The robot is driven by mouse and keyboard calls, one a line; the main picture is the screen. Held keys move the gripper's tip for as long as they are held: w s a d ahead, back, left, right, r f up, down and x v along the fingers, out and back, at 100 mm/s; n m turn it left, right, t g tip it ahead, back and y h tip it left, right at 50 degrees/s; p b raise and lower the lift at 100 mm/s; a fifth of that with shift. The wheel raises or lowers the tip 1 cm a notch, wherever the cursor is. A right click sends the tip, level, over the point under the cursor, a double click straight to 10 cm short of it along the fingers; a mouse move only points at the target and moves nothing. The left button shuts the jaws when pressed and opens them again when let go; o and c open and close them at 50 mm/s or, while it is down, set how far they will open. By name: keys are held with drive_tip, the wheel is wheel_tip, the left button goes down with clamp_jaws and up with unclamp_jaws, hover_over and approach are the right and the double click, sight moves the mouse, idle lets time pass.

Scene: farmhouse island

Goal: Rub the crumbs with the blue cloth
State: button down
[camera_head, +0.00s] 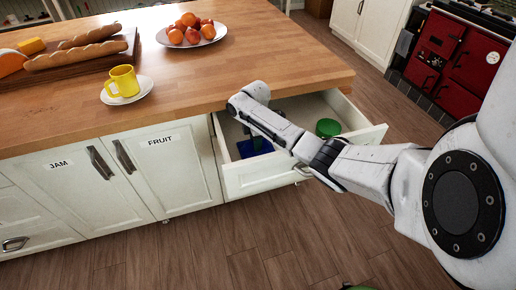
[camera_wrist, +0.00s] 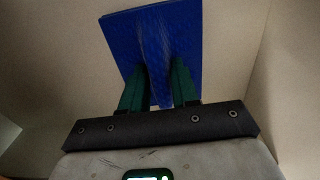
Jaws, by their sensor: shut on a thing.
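The blue cloth (camera_head: 262,148) lies low inside the open drawer, partly hidden by my arm and the drawer front. In the wrist view the cloth (camera_wrist: 160,30) is a flat blue square, pinched up into a fold between two green fingers. My gripper (camera_wrist: 161,72) is shut on this fold. In the head view my forearm reaches over the drawer front and my gripper is mostly hidden behind it. No crumbs can be made out in either view.
The open drawer (camera_head: 262,178) has white walls and also holds a green round thing (camera_head: 328,127) at its right. Above is the wooden island top (camera_head: 230,75) with a yellow cup (camera_head: 123,80) on a saucer, a fruit plate (camera_head: 214,36) and a bread board (camera_head: 131,43).

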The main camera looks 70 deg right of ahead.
drive_tip(key=shift+r+p, duration=1.75)
drive_tip(key=shift+r, duration=0.25)
